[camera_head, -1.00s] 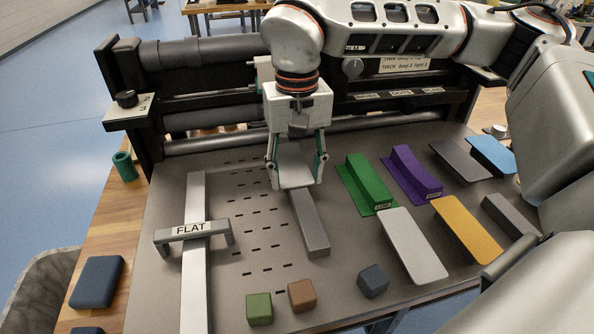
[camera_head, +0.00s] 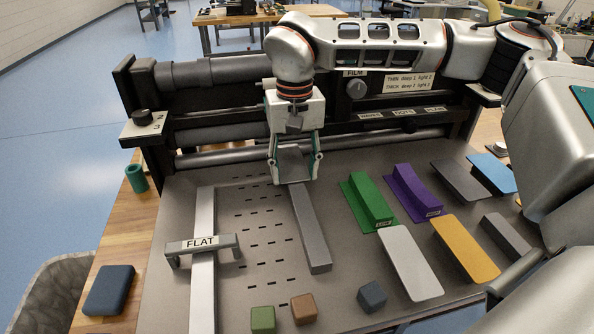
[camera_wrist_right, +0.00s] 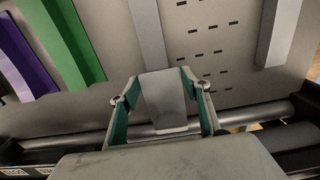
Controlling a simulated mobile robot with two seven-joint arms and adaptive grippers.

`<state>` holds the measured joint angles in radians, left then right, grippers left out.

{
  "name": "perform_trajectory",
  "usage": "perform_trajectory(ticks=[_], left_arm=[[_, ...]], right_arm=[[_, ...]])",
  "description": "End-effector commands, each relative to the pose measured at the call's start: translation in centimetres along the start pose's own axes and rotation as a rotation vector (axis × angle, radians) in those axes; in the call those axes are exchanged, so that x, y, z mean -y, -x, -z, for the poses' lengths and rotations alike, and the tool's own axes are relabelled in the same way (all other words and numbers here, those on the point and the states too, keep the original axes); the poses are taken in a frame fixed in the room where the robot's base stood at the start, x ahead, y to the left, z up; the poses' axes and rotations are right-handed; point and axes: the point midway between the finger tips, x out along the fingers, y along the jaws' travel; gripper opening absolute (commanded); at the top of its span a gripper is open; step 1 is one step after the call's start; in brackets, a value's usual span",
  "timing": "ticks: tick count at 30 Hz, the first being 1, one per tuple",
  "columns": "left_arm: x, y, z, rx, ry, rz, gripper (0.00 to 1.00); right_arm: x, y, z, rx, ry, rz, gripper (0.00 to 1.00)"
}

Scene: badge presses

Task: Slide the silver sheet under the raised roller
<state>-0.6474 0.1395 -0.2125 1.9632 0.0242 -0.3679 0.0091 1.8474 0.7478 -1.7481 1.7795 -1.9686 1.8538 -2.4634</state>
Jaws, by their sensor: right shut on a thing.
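My right gripper (camera_head: 294,172) is shut on a silver-grey sheet (camera_head: 291,160) above the back of the press bed. The sheet looks tilted and darker than the plates on the bed. It also shows in the right wrist view (camera_wrist_right: 163,98), between the fingers, with its far end overlapping the lower roller (camera_wrist_right: 255,113). In the head view this lower roller (camera_head: 225,157) crosses just behind the gripper. I cannot tell whether the sheet's edge is above, in front of or under it. Another light silver sheet (camera_head: 411,262) lies on the bed at right. My left gripper is not in view.
A grey bar (camera_head: 312,235) lies in front of the gripper. A FLAT bracket (camera_head: 201,243) straddles a long light strip (camera_head: 203,290) at left. Green (camera_head: 368,200) and purple (camera_head: 412,192) blocks and a yellow plate (camera_head: 466,248) lie at right. Small cubes sit in front.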

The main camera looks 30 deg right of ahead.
Motion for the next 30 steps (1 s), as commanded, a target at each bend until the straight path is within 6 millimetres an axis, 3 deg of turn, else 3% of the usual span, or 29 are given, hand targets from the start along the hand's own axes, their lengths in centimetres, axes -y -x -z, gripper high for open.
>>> perform_trajectory(ticks=[15, 30], left_arm=[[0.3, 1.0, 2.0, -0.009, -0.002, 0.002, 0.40], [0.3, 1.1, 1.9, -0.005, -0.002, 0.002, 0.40]], right_arm=[[0.0, 0.1, 3.1, 0.000, 0.000, 0.000, 0.20], [-0.1, 0.2, 4.3, -0.011, -0.004, 0.003, 0.20]])
